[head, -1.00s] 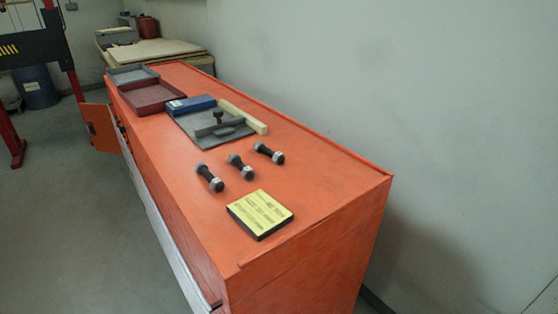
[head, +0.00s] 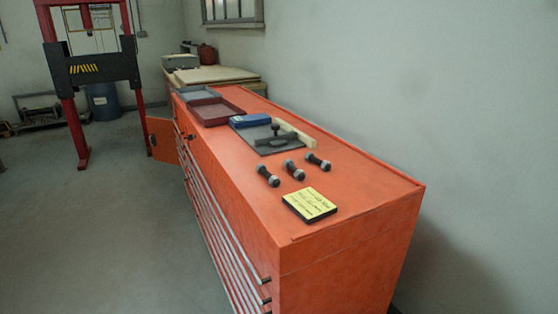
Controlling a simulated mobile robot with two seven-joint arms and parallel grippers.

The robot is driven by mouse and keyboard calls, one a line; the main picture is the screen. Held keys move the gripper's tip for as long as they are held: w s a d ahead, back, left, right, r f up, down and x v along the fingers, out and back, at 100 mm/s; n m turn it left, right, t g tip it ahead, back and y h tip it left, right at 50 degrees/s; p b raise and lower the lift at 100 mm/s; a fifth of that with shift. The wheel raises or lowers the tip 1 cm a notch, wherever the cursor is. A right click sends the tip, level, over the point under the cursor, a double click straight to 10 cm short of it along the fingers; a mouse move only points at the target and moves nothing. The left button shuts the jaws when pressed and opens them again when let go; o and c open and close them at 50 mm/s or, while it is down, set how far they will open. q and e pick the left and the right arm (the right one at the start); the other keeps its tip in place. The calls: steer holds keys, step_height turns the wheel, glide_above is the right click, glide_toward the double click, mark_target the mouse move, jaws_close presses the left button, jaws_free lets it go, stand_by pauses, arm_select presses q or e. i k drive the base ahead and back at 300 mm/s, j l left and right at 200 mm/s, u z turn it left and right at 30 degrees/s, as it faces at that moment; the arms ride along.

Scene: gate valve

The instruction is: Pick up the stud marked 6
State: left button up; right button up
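Three dark studs with grey nuts at their ends lie on the orange cabinet top (head: 355,205) in the head view: a left stud (head: 268,176), a middle stud (head: 294,170) and a right stud (head: 318,162). They lie apart from each other, behind a yellow-topped block (head: 310,204) with printed lines. No number can be read on any stud, so I cannot tell which is marked 6. Neither of my grippers shows in the head view.
Behind the studs lie a grey plate (head: 262,139) with a dark tool, a blue box (head: 250,120), a pale wooden bar (head: 297,135), a red tray (head: 215,111) and a grey tray (head: 198,94). A cabinet door (head: 163,139) stands open. Floor (head: 110,235) at left is clear.

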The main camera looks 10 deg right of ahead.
mark_target(326, 166)
steer(key=l+u, duration=0.2)
steer(key=u, duration=0.15)
steer(key=i+l+u, duration=0.1)
steer(key=l+u, duration=0.25)
steer(key=i+l, duration=0.1)
steer(key=l, duration=1.25)
steer(key=i+l, duration=0.15)
steer(key=l, duration=0.55)
steer(key=k+j+z, duration=0.3)
steer(key=i+l, duration=0.05)
steer(key=i, duration=0.05)
